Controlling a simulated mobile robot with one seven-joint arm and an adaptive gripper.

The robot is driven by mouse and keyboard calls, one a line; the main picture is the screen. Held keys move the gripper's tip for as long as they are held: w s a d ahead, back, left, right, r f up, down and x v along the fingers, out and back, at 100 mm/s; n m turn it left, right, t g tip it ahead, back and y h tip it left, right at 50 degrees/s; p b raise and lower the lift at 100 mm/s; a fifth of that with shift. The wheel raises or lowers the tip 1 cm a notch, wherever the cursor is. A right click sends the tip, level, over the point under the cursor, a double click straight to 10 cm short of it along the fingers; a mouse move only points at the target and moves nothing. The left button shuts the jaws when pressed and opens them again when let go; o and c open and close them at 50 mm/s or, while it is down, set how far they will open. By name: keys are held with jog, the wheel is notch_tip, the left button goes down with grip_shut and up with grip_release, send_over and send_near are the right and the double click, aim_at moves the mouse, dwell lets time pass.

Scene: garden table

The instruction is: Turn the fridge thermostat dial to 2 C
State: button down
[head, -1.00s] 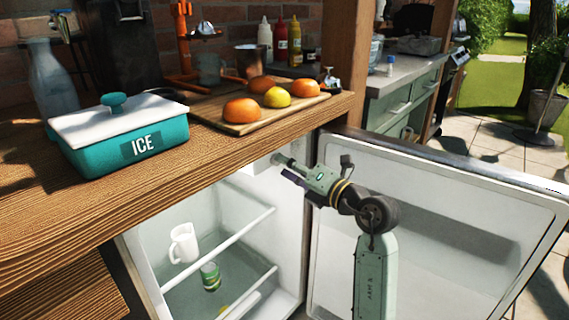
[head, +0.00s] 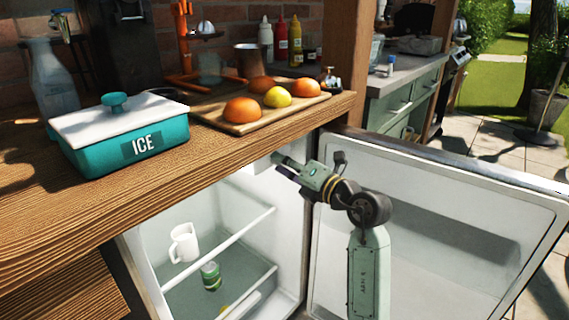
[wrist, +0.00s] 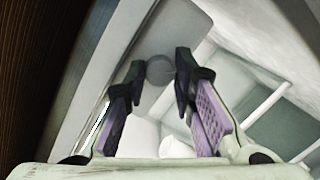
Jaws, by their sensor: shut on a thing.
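The thermostat dial (wrist: 160,70) is a small round grey knob on a pale panel inside the fridge, seen in the wrist view. My gripper (wrist: 159,74) has one dark fingertip on each side of it and is shut on it. Its marks and setting cannot be read. In the head view my gripper (head: 277,160) reaches the white housing (head: 262,164) at the top of the open fridge (head: 222,190), under the counter. The dial is hidden there.
The fridge door (head: 430,215) stands open on the right, close to my arm. The wooden counter (head: 60,215) overhangs the fridge. Inside, a white mug (head: 184,243) and a green can (head: 211,276) stand lower down. A teal ice box (head: 125,140) sits on the counter.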

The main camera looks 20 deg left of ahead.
jog(key=shift+r+p, duration=0.15)
jog(key=shift+p, duration=0.2)
jog(key=m+p, duration=0.4)
jog(key=p, duration=0.7)
jog(key=m+g+p, duration=0.1)
jog(key=m+p, duration=0.3)
jog(key=p, duration=0.7)
jog(key=shift+h, duration=0.3)
jog(key=c, duration=1.6)
grip_release()
jog(key=shift+c, duration=0.2)
